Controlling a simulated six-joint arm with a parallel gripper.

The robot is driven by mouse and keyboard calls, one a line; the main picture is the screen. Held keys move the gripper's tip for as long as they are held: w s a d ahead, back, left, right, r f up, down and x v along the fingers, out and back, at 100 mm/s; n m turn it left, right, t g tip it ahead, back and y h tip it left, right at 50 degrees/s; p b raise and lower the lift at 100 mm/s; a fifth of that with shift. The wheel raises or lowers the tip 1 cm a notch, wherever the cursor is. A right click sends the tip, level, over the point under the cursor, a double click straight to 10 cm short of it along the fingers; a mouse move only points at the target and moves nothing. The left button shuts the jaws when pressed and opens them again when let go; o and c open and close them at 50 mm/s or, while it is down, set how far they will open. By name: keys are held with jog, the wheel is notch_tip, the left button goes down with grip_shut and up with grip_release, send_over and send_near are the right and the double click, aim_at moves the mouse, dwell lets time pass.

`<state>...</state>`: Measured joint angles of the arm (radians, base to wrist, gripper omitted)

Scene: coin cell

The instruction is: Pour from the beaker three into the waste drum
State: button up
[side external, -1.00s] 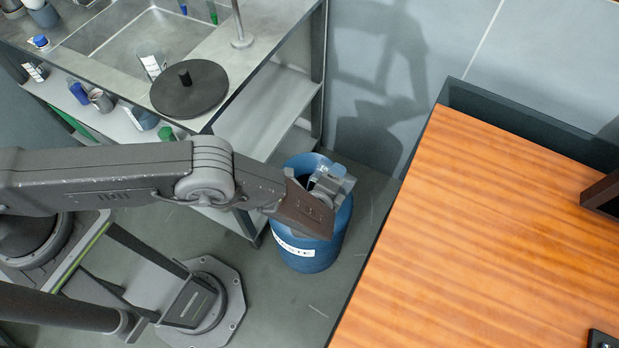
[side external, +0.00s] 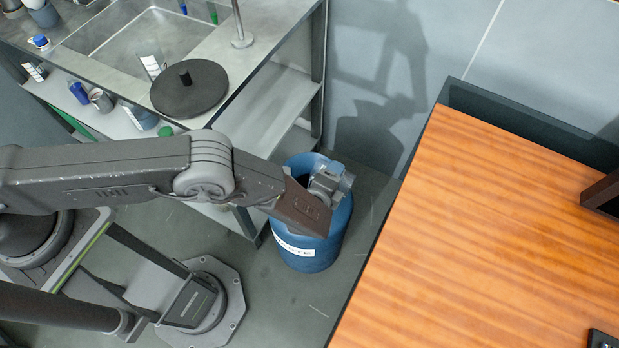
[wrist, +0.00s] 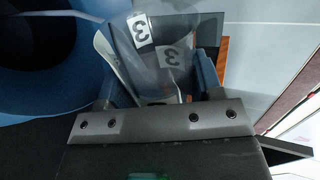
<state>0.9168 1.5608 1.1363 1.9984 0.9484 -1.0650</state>
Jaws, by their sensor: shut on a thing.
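Beaker three, clear with a white "3" label (wrist: 143,30), sits between the two fingers of my gripper (wrist: 158,85) in the wrist view. My gripper is shut on it. The blue waste drum (side external: 312,250) stands on the floor between the bench and the wooden table, with a partly hidden white label on its front. The drum also shows in the wrist view (wrist: 75,97), at the left beside the beaker. In the side view my gripper (side external: 330,184) is over the drum's mouth and hides part of it. I cannot tell whether liquid is in the beaker or flowing.
A black round lid (side external: 203,92) with a knob lies on the bench's right edge, near the sink (side external: 112,40). Several bottles and containers stand on the shelf (side external: 75,85) below. The wooden table (side external: 490,220) to the right is mostly bare.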

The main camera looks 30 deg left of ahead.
jog(key=shift+a+r, duration=0.1)
dwell(0.3)
jog(key=shift+a+f+n+h, duration=0.2)
jog(key=shift+n+h, duration=0.1)
jog(key=shift+n, duration=0.1)
